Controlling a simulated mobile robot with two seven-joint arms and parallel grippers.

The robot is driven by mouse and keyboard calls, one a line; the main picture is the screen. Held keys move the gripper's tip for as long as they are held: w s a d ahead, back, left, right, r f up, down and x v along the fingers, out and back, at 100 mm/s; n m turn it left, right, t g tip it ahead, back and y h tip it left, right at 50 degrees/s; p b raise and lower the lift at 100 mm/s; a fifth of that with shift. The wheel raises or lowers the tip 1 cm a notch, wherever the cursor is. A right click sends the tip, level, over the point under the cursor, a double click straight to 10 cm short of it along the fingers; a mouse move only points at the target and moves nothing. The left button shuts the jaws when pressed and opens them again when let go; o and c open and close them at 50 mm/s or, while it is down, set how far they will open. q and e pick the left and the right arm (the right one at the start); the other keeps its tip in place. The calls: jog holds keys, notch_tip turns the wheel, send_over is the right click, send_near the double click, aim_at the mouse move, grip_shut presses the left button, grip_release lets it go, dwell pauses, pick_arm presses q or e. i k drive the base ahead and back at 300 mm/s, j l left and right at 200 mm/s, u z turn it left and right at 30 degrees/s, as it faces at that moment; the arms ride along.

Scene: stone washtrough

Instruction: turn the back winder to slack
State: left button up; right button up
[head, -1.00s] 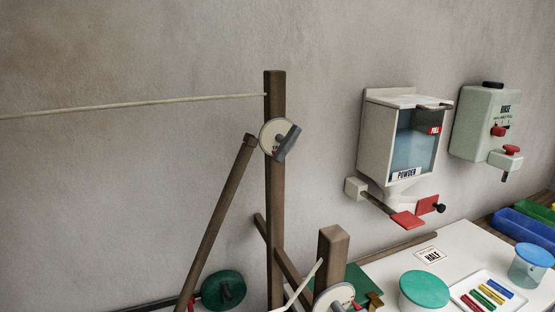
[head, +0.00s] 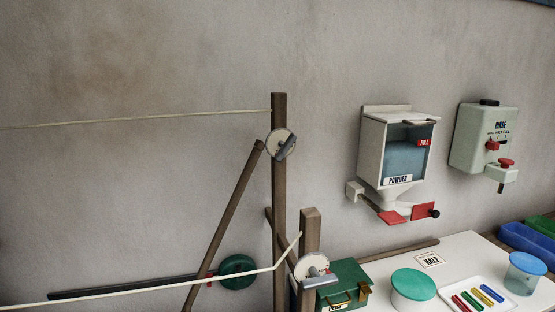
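The back winder (head: 274,148) is a pale round dial with a grey handle (head: 287,147), mounted on the tall brown post (head: 279,200). Its handle slants from lower left to upper right. Marks on the dial are too small to read. A pale line (head: 150,120) runs left from near the top of this post and looks nearly straight. A second winder (head: 309,263) with a grey handle sits on the shorter front post (head: 311,225), and another line (head: 150,291) runs left from there. Neither gripper is in view.
A white table at right holds a green box (head: 345,283), a green-lidded tub (head: 413,286), a tray of coloured sticks (head: 500,305) and a blue-lidded jar (head: 525,275). Powder (head: 385,155) and rinse (head: 484,140) dispensers hang on the wall. A brown strut (head: 225,225) leans beside the tall post.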

aim_at(286, 147)
jog(key=k+j+u, duration=0.3)
jog(key=k+j, duration=0.15)
jog(key=j, duration=0.2)
jog(key=j+u, duration=0.1)
jog(key=j, duration=0.35)
